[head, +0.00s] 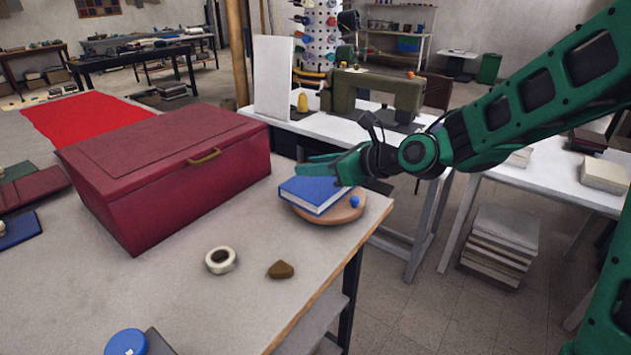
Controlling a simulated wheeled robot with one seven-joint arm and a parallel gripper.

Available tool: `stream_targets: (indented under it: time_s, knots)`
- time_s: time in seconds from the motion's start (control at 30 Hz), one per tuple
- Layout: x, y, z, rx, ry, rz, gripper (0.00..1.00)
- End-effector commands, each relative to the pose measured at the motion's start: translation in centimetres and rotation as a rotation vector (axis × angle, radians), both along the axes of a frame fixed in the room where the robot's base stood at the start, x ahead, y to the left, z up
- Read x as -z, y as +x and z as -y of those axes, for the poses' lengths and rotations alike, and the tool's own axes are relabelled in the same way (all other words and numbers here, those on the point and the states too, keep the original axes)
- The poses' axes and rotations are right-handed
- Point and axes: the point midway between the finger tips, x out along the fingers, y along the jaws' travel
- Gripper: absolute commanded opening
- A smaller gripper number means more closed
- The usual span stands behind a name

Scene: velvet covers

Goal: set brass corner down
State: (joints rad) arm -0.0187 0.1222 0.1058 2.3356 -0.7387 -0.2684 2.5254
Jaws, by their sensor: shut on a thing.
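My gripper (312,164) is just above the far edge of a blue book (313,194), its fingers pointing left. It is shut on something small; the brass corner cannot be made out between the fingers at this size. The book lies closed on a round wooden board (352,212) near the right edge of the table. I cannot tell whether the gripper touches the book.
A small blue object (354,201) sits on the board beside the book. A large dark red chest (165,180) stands to the left. A tape roll (221,260) and a brown lump (281,269) lie nearer on the grey table (225,310). The table is bare between them.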

Motion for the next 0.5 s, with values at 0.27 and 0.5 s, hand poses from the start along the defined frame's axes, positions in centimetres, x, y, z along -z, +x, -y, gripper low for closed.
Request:
stream_targets:
  time_s: [0.27, 0.5]
  knots:
    - [1.2, 1.4, 0.7, -0.001, 0.001, -0.001, 0.07]
    - [4.2, 1.4, 0.6, -0.001, 0.001, -0.005, 0.07]
